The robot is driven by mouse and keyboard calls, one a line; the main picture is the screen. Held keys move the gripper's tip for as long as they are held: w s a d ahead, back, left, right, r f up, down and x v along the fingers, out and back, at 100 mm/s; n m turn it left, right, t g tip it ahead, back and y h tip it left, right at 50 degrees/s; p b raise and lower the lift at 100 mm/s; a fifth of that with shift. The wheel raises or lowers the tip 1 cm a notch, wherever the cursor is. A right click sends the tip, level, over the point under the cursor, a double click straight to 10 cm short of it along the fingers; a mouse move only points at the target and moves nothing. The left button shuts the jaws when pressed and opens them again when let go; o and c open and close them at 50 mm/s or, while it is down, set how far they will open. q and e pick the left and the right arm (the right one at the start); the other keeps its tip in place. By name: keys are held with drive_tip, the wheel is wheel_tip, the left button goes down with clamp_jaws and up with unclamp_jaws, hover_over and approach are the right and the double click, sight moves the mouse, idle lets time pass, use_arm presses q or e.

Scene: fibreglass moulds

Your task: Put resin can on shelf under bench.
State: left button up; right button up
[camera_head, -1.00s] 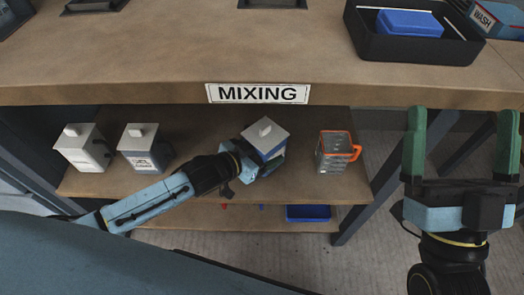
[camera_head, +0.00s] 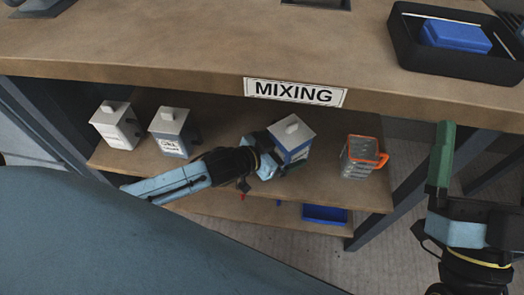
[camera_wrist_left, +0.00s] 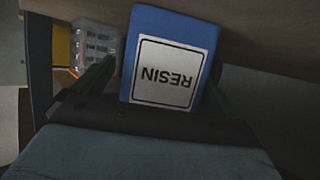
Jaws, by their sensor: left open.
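The resin can (camera_head: 292,142) is a blue and white square can with a light lid and white cap. It appears upright on the shelf under the bench (camera_head: 235,168), between a labelled can and a clear jug. My left gripper (camera_head: 280,160) reaches in at the can and is open, with its fingers on either side of it. In the left wrist view the can's RESIN label (camera_wrist_left: 172,72) faces the gripper, upside down, between the green fingers (camera_wrist_left: 155,88). Whether the fingers touch it is unclear. My right gripper (camera_head: 487,145) is open and empty, one finger cut off by the picture edge.
Two more cans (camera_head: 115,126) (camera_head: 171,132) stand left on the shelf. The clear jug with an orange rim (camera_head: 359,157) stands close right. A blue bin (camera_head: 325,215) sits on a lower shelf. The MIXING sign (camera_head: 295,92) marks the bench edge; a black tray (camera_head: 455,65) lies on top.

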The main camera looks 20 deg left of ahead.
use_arm(q)
drive_tip(key=p+v, duration=0.2)
drive_tip(key=v, duration=0.3)
drive_tip(key=shift+s+a+r, duration=0.15)
drive_tip(key=shift+s+r, duration=0.05)
drive_tip(key=shift+s, duration=0.05)
drive_tip(key=s+r+n+t+y+p, duration=0.1)
drive_tip(key=s+r, duration=0.2)
drive_tip(key=r, duration=0.5)
drive_tip(key=s+r+n+y+p, duration=0.1)
drive_tip(key=s+r+n+y, duration=0.1)
drive_tip(key=r, duration=0.6)
drive_tip(key=shift+s+t, duration=0.4)
drive_tip(key=shift+s, duration=0.3)
use_arm(e)
wheel_tip(320, 180, down, 14)
drive_tip(key=w+d+g+h, duration=0.1)
drive_tip(key=d+g+h, duration=0.1)
drive_tip(key=g, duration=0.8)
drive_tip(key=shift+w+g+h, duration=0.15)
drive_tip(key=shift+g+h, duration=0.15)
drive_tip(key=shift+h, duration=0.5)
drive_tip(key=shift+r, duration=0.15)
